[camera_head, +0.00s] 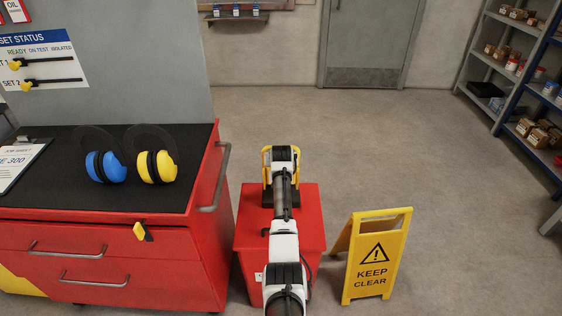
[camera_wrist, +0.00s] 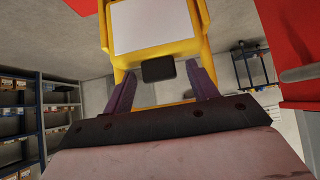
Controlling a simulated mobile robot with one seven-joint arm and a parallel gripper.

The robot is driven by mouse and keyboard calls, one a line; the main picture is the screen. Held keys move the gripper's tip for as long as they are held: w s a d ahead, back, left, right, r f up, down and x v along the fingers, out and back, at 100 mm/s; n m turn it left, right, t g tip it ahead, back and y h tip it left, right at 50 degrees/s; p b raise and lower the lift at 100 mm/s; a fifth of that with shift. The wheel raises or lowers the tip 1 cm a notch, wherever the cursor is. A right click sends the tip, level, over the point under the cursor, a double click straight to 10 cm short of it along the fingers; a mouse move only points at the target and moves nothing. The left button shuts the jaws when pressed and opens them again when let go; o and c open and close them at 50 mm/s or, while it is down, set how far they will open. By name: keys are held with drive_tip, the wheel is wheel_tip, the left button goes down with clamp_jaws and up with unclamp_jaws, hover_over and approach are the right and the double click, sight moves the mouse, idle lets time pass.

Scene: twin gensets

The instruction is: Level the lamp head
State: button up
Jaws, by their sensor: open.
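The lamp shows in the head view as a yellow frame (camera_head: 266,166) at the far side of a red cabinet (camera_head: 312,215), mostly hidden behind my arm. In the wrist view the lamp head (camera_wrist: 153,27) is a pale panel in a yellow surround, cut off by the top edge. A small dark block (camera_wrist: 158,69) sits at its near edge. My gripper (camera_wrist: 160,82) is open, with one purple finger on each side of the dark block and a gap to both. Whether the lamp head is level cannot be told.
A yellow KEEP CLEAR sign (camera_head: 374,258) stands right of the cabinet. On the left is a red bench (camera_head: 110,255) with blue ear defenders (camera_head: 106,167) and yellow ones (camera_head: 156,167). Shelving (camera_head: 520,100) stands at right. The floor behind the cabinet is clear.

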drive_tip(key=b+v, duration=0.2)
drive_tip(key=v, duration=1.1)
drive_tip(key=shift+s+r, duration=0.25)
drive_tip(key=shift+r, duration=0.05)
